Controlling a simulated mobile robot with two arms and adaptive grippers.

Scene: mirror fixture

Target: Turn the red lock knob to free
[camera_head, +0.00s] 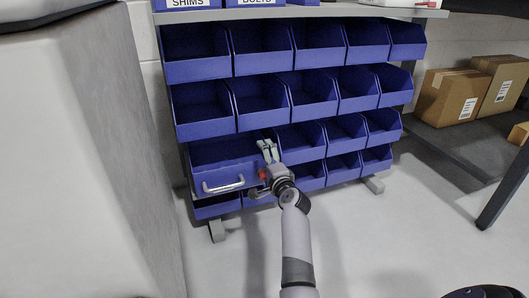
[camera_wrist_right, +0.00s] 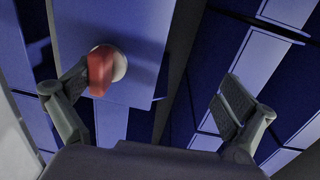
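The red lock knob (camera_head: 262,174) is on the right part of a blue drawer front (camera_head: 205,176) with a silver handle (camera_head: 223,185). In the right wrist view the red knob (camera_wrist_right: 100,70) sits on a pale round base, with its red bar roughly upright. My right gripper (camera_head: 267,150) reaches in front of the bins beside the knob. In the wrist view this gripper (camera_wrist_right: 155,95) is open, its fingers wide apart. The left finger's tip overlaps the knob's edge; I cannot tell whether they touch. My left gripper is not in view.
Rows of open blue bins (camera_head: 202,128) fill the rack above, below and right of the drawer. A grey block (camera_head: 110,150) stands close at left. Cardboard boxes (camera_head: 450,97) sit on a dark shelf at right. The floor (camera_head: 400,240) in front is mostly clear.

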